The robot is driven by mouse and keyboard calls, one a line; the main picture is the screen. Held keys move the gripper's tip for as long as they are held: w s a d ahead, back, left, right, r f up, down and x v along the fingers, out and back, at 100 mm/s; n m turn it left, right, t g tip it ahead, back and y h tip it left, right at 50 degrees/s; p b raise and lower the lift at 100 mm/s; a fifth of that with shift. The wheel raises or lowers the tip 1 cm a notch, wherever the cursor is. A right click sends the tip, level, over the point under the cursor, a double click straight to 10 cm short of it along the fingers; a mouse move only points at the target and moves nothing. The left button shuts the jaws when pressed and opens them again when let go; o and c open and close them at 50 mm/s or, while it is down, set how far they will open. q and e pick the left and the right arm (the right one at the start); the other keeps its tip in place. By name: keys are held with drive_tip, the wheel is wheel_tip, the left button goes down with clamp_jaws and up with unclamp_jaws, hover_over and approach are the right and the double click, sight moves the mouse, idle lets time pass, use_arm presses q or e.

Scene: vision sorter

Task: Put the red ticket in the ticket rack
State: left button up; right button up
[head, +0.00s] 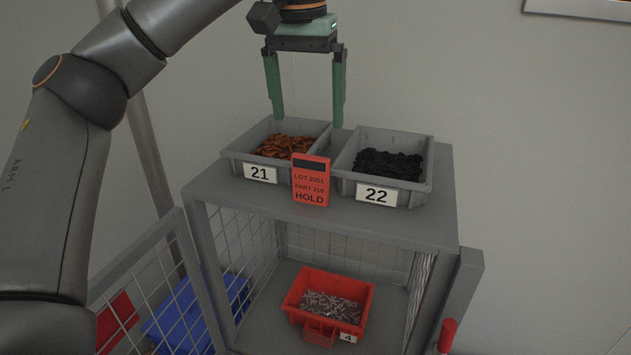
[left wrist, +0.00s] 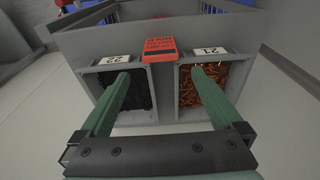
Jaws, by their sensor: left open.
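The red ticket (head: 311,180) reads "LOT 2051 PART 210 HOLD" and stands upright at the front of the cabinet top, between bins 21 and 22. It also shows in the left wrist view (left wrist: 159,50), between the same bins. My left gripper (head: 307,122) is open and empty, with its fingers pointing down above and behind the ticket, over the back of the bins. In the left wrist view the green fingers (left wrist: 164,88) spread to either side of the ticket, apart from it. I cannot make out a ticket rack. My right gripper is not in view.
Grey bin 21 (head: 236,154) holds orange-brown parts; grey bin 22 (head: 424,180) holds black parts. Below, inside the mesh cabinet (head: 215,196), a red bin (head: 302,287) marked 4 holds small grey parts. The mesh door (head: 140,258) stands open at left, with blue crates behind.

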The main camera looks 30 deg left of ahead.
sight(310, 156)
use_arm(q)
drive_tip(key=f, duration=0.1)
drive_tip(key=f+b, duration=0.1)
drive_tip(key=f, duration=0.3)
drive_tip(key=shift+w+a, duration=0.1)
drive_tip(key=shift+w, duration=0.25)
drive_tip(key=f, duration=0.3)
drive_tip(key=f+b, duration=0.1)
drive_tip(key=shift+w+a+f, duration=0.15)
drive_tip(key=shift+w+f, duration=0.05)
drive_tip(key=shift+w, duration=0.2)
drive_tip(key=shift+c, duration=0.2)
drive_tip(key=c, duration=1.1)
drive_tip(key=shift+r, duration=0.1)
drive_tip(key=shift+c, duration=0.2)
